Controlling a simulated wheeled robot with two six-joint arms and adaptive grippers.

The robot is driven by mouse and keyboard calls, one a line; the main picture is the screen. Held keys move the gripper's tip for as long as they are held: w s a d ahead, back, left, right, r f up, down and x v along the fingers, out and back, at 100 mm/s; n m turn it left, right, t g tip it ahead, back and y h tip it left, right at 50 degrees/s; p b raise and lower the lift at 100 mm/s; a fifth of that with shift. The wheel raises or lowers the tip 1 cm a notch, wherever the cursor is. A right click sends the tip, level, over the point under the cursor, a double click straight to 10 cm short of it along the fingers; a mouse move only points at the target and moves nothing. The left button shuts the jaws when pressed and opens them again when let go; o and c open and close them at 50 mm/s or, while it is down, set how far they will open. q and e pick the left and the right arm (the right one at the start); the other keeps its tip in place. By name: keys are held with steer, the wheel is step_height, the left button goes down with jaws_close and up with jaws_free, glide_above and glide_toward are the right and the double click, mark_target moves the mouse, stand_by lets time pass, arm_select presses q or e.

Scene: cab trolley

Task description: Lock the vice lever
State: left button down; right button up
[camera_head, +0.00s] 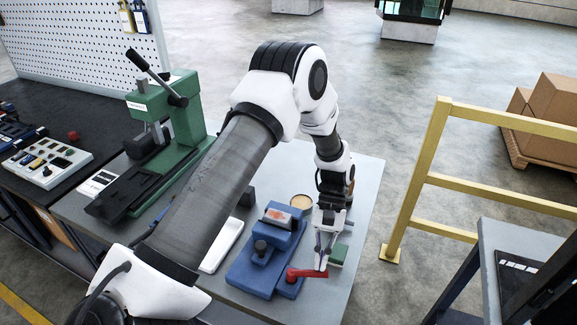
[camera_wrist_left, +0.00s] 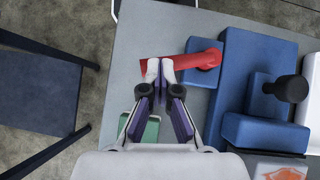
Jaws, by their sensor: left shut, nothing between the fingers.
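The blue vice (camera_head: 250,271) sits near the front edge of the grey table. Its red lever (camera_head: 303,273) sticks out sideways past the vice body, toward the right in the head view. In the left wrist view the red lever (camera_wrist_left: 196,61) runs from its round pivot on the blue vice (camera_wrist_left: 258,52) out to the left. My left gripper (camera_head: 321,266) is shut and empty, with its fingertips at the lever's outer part. In the wrist view the left fingertips (camera_wrist_left: 160,70) overlap the lever; whether they touch is unclear. My right gripper is not in view.
A green block (camera_head: 339,254) lies beside the left gripper. A white tray (camera_head: 222,244) lies left of the vice, with a green lever press (camera_head: 173,125) farther left. A round tan-topped container (camera_head: 301,201) stands behind the vice. A yellow rail (camera_head: 425,177) stands right of the table.

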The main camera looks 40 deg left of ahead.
arm_select(q)
steer(key=shift+s+d+m+g+y, duration=0.3)
steer(key=shift+s+d+m+y, duration=0.15)
steer(key=shift+m+y, duration=0.4)
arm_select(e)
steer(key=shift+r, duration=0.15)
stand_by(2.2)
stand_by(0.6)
